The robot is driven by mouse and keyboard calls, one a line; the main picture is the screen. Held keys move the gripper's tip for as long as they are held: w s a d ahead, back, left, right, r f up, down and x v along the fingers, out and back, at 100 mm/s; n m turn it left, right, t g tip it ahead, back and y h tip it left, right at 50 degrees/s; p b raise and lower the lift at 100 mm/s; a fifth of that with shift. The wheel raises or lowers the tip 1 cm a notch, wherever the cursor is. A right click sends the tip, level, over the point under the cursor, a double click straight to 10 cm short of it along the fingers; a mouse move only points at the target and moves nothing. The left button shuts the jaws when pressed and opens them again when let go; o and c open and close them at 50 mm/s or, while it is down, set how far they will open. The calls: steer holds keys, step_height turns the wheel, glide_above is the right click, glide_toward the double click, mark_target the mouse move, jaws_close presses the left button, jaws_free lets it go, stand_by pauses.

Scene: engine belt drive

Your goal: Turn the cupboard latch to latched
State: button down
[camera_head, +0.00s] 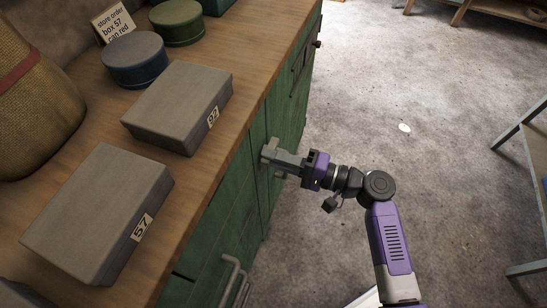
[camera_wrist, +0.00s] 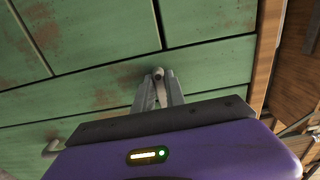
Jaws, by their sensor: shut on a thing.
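The green cupboard (camera_head: 232,215) is under the wooden counter, with its front facing right in the head view. Its green planks (camera_wrist: 85,90) fill most of the wrist view. My gripper (camera_head: 268,155) is up against the cupboard front, just below the counter edge. In the wrist view my gripper (camera_wrist: 158,84) has its two fingers closed in around a small grey metal latch (camera_wrist: 158,73) on the planks. The fingers hide most of the latch, so I cannot tell which way it is turned.
A grey bar handle (camera_head: 232,278) sticks out lower on the cupboard front. Boxes marked 57 (camera_head: 95,215) and 92 (camera_head: 180,105), a blue can (camera_head: 135,62) and a green can (camera_head: 178,22) stand on the counter (camera_head: 240,80). The concrete floor (camera_head: 400,70) beside the cupboard is mostly clear.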

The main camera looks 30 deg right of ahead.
steer(key=shift+f, duration=0.1)
steer(key=c, duration=1.4)
jaws_free()
steer(key=shift+v, duration=3.95)
